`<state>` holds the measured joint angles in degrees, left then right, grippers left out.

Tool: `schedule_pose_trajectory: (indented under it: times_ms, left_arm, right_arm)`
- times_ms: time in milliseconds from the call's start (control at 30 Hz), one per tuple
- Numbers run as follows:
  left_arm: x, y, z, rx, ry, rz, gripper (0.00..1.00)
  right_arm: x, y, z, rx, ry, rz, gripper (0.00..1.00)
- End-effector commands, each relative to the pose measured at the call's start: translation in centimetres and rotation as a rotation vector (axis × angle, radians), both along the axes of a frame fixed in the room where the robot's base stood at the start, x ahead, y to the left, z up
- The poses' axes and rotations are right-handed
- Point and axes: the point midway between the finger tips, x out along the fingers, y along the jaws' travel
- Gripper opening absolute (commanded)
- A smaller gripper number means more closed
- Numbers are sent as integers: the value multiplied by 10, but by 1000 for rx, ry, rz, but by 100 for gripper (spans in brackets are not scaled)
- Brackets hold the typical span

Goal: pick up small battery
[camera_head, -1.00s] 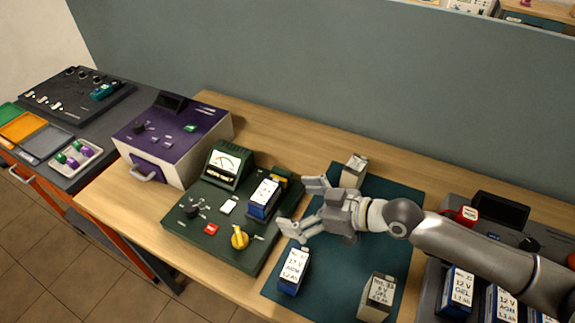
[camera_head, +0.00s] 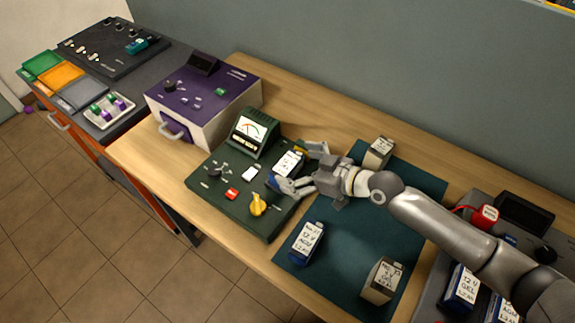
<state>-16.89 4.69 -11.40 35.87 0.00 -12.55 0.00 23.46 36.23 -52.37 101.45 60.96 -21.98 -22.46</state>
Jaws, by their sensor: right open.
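A small blue battery with a white label (camera_head: 289,163) stands on the green tester (camera_head: 240,205), at its right side. My right gripper (camera_head: 303,168) is open, with one finger on the far side of this battery and one on the near side. I cannot tell whether the fingers touch it. Another blue battery (camera_head: 308,243) stands on the dark green mat (camera_head: 345,262). A beige battery (camera_head: 382,280) stands on the mat's near right part, and another beige one (camera_head: 378,152) on its far edge. My left gripper is not in view.
A purple device (camera_head: 203,98) stands left of the tester. A dark unit at the right holds blue batteries (camera_head: 462,290) and a red part (camera_head: 485,216). A side bench carries coloured trays (camera_head: 60,76). The mat's middle is clear under my right arm.

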Motion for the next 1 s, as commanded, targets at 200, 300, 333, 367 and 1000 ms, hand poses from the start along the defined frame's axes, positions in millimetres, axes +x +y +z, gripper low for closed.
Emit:
schedule_pose_trajectory:
  times_ms: [200, 300, 333, 367, 1000]
  left_arm:
    - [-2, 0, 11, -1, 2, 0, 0]
    - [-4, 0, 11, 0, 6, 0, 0]
    - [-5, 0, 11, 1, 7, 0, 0]
    - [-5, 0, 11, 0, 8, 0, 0]
    - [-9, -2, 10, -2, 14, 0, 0]
  right_arm:
    - [12, 21, -9, 2, 1, -1, 100]
    - [15, 24, -11, 1, 0, 0, 100]
    - [15, 24, -12, 1, 0, 0, 100]
    - [15, 24, -12, 1, 1, 0, 100]
    - [15, 24, -10, 5, -4, -1, 38]
